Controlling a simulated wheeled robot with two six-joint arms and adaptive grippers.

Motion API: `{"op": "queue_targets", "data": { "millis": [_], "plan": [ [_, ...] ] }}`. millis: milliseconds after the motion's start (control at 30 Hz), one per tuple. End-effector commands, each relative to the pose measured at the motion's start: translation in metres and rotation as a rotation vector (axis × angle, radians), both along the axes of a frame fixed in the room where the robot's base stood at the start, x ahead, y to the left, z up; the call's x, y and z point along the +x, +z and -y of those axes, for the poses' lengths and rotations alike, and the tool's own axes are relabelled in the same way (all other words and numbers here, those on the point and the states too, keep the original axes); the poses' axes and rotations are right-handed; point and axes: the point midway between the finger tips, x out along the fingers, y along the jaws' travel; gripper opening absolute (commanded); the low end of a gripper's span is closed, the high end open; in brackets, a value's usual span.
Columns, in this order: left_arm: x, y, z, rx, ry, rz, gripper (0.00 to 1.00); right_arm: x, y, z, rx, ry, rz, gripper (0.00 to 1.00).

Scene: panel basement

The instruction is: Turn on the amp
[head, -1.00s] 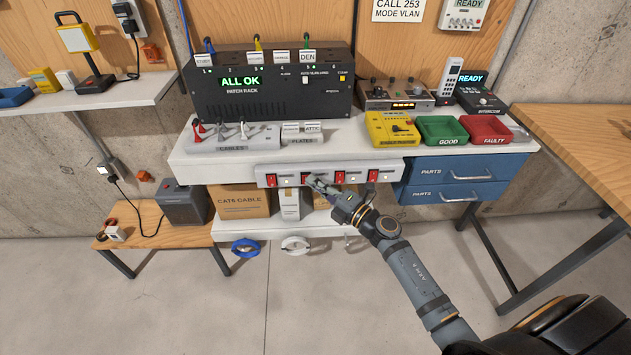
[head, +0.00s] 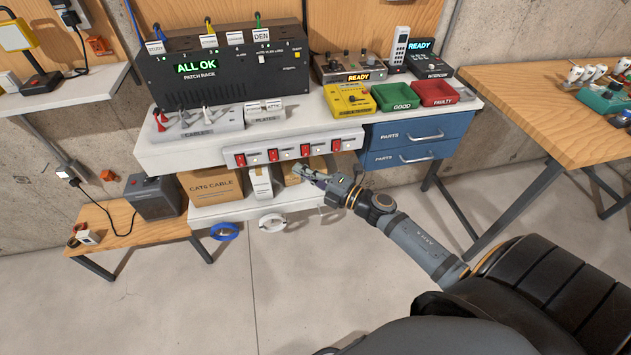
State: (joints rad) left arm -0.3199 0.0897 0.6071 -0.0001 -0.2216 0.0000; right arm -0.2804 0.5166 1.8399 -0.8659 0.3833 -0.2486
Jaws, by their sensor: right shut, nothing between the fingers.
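A white switch strip (head: 290,143) runs along the bench's front edge, with several red rocker switches; the leftmost (head: 240,160), the second (head: 273,155), the third (head: 305,150) and the rightmost (head: 336,145) are all in view. Their labels are too small to read. My right gripper (head: 302,172) is shut and empty, just below the strip and apart from the switches. My left gripper is out of view.
A black patch rack (head: 230,75) reads ALL OK. A black intercom box (head: 430,65) reads READY. Boxes (head: 215,185) fill the shelf below the strip.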

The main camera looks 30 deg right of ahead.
Motion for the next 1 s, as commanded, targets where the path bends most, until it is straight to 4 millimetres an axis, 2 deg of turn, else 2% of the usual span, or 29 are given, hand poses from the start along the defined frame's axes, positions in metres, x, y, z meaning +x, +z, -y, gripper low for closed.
{"op": "queue_targets", "data": {
  "millis": [100,233,567,1000],
  "plan": [
    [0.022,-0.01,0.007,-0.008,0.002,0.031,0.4,-0.017,-0.003,0.007,-0.004,0.006,-0.007,0.0],
    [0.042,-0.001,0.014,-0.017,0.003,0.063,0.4,-0.027,0.003,0.013,-0.002,0.005,-0.003,0.0],
    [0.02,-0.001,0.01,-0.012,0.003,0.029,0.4,-0.035,0.005,0.019,0.002,0.0,-0.001,0.0],
    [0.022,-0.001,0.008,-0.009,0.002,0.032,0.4,-0.035,0.005,0.019,0.002,-0.001,-0.001,0.0]
  ]
}}
